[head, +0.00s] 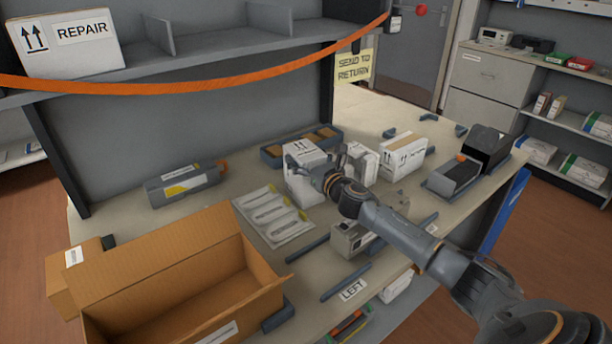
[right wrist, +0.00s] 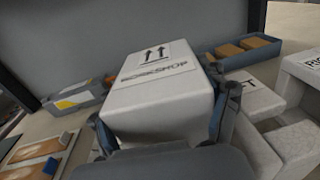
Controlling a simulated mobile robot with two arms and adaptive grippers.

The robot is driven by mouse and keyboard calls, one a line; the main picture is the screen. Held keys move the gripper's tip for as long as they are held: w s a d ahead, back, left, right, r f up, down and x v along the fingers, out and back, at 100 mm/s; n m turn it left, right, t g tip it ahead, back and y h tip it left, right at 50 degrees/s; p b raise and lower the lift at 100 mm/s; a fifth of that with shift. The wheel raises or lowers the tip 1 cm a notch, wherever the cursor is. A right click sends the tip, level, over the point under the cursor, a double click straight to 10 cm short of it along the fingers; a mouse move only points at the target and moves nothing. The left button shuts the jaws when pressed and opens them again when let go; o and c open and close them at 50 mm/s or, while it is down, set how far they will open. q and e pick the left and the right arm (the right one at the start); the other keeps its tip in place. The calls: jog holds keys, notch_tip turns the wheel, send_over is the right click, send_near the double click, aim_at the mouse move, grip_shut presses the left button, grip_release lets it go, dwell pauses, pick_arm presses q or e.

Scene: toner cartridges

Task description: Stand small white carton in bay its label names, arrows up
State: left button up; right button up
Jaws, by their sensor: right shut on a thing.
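A small white carton (head: 301,186) is held over the middle of the bench by my right gripper (head: 334,172). In the right wrist view the same carton (right wrist: 160,100) sits between the two fingers (right wrist: 165,120). Its label (right wrist: 156,66) reads WORKSHOP, with two arrows pointing toward the top of that picture. Whether its base touches the bench is hidden. On the bench, dark strips (head: 345,283) and a LEFT label (head: 352,289) mark a place at the front. My left gripper is out of view.
An open brown box (head: 180,282) fills the front left. Another white carton (head: 403,158) stands right of my gripper. A blue-grey tray (head: 270,157) lies behind. An orange strap (head: 200,87) crosses the shelf.

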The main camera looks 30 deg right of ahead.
aim_at(306, 151)
jog(key=c, duration=0.5)
jog(key=shift+r, duration=0.15)
jog(key=shift+r, duration=0.25)
notch_tip(306, 151, up, 3)
jog(key=shift+s+r+p, duration=0.1)
jog(key=shift+s+p, duration=0.05)
jog(key=shift+p, duration=0.3)
jog(key=s+r, duration=0.3)
jog(key=s+r+p, duration=0.1)
jog(key=r, duration=0.1)
jog(key=shift+s+a+r, duration=0.25)
jog(key=shift+s, duration=0.15)
jog(key=s+r+b, duration=0.1)
jog(key=s, duration=0.2)
jog(key=s+a+r, duration=0.1)
jog(key=s, duration=0.1)
jog(key=s+r+b, duration=0.1)
jog(key=s, duration=0.2)
jog(key=shift+s+a+r+b, duration=0.15)
jog(key=shift+s+r+b, duration=0.15)
jog(key=shift+s, duration=0.05)
